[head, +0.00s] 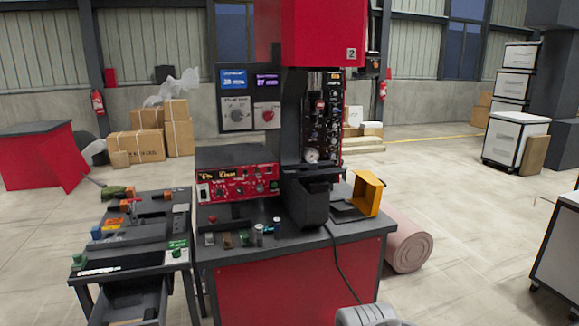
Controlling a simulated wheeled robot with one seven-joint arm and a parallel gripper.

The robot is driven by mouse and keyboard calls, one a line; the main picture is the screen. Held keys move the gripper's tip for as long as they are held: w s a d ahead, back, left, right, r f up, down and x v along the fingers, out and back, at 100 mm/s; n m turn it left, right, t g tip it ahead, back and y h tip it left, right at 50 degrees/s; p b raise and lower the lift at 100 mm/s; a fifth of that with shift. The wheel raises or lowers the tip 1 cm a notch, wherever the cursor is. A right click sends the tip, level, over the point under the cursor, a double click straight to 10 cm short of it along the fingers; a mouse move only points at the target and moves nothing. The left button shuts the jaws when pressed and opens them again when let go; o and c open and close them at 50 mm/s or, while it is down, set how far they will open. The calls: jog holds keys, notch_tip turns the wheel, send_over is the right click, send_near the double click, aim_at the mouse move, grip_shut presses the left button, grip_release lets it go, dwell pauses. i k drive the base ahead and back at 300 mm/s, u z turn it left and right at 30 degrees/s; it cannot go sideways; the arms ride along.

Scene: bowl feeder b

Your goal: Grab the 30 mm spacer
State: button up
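Several small parts stand in a row on the front left of the dark machine table (330,236). They include a grey part (210,239), a brown part (227,240), a dark greenish part (244,239), a pale cylinder with a blue tint (259,235) and a dark blue-topped cylinder (277,226). They are too small for me to tell which is the 30 mm spacer. A light grey rounded piece at the bottom edge looks like part of my arm. My gripper's fingers are not in view.
A red control box (237,187) stands behind the small parts. A black chute (308,205) and a yellow guard (367,192) are to their right. A cable hangs over the table front. A tool cart (130,262) stands close on the left.

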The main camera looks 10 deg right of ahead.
aim_at(312, 164)
jog(key=u, duration=0.6)
jog(key=i, duration=1.5)
jog(key=z, duration=0.35)
